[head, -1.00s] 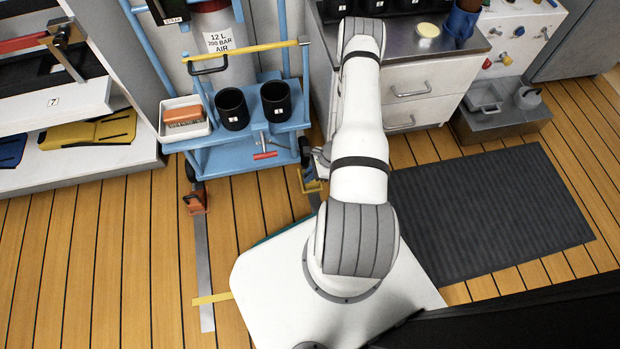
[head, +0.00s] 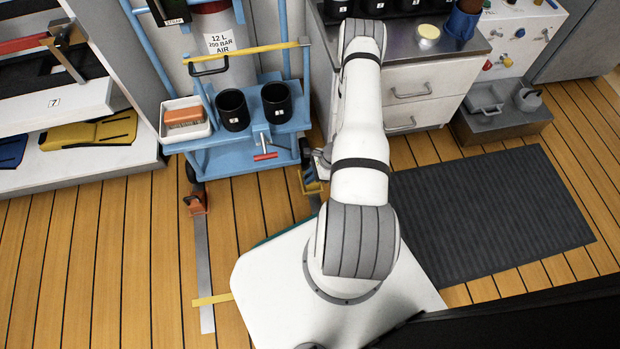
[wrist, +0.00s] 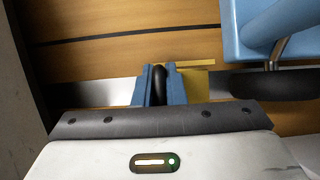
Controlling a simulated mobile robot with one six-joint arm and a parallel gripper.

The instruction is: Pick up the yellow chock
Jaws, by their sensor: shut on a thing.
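The yellow chock (head: 313,188) is on or close to the wooden floor at the cart's front right corner, partly hidden by my arm. In the wrist view a yellow part of it (wrist: 196,88) shows just right of my gripper (wrist: 159,78). The blue fingers are closed around a black, rounded part between them, which looks like the chock's grip. My white arm hides most of the gripper in the head view. Whether the chock touches the floor or a cart wheel cannot be told.
The blue cart (head: 240,158) carries black cups, a white tray and a gas cylinder. An orange chock (head: 196,202) sits by its left wheel. Drawers (head: 410,88) stand behind my arm. A dark mat (head: 490,210) lies right. Open floor (head: 100,250) lies left.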

